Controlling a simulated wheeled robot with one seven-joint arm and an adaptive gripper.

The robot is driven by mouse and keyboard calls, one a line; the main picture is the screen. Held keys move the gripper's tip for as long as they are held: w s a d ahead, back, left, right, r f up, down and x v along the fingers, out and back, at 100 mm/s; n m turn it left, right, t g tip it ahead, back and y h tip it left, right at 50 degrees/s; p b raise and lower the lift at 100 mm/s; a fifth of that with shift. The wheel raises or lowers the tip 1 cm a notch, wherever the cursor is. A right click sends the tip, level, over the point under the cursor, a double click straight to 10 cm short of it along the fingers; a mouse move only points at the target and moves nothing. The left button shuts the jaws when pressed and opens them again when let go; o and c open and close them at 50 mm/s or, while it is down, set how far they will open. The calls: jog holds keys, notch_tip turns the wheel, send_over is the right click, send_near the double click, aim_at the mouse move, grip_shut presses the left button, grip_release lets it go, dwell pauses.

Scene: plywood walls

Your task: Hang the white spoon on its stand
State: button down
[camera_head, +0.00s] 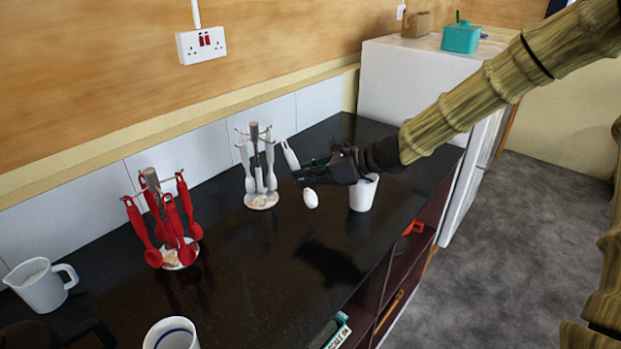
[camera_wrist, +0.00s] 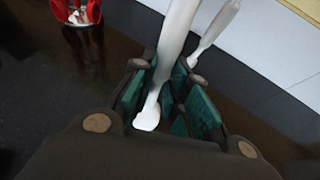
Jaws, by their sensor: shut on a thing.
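The white spoon (camera_head: 291,156) is in my gripper (camera_head: 318,172), its handle pointing up to the left and its bowl hanging below the fingers. In the wrist view the white spoon (camera_wrist: 176,32) runs between the green-padded fingers of my gripper (camera_wrist: 166,74). The white stand (camera_head: 254,134) is just left of my gripper, with a round base on the dark counter and several white utensils hanging around its pole. The held spoon is beside the stand, apart from it. Another white utensil (camera_wrist: 218,25) shows beyond the fingers in the wrist view.
A white cup (camera_head: 363,194) stands right by my gripper. A red utensil set (camera_head: 165,220) stands on the left, also in the wrist view (camera_wrist: 82,12). A white jug (camera_head: 41,285) and a blue-rimmed mug (camera_head: 171,335) are nearer. The counter's middle is clear.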

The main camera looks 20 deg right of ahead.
jog(key=shift+w+a+f, duration=0.15)
jog(key=shift+w+a, duration=0.65)
jog(key=shift+w, duration=0.1)
jog(key=shift+w+a+f+b, duration=0.35)
jog(key=shift+w+f+b, duration=0.1)
jog(key=shift+b, duration=0.1)
jog(key=c, duration=1.3)
grip_release()
jog(key=shift+v, duration=5.95)
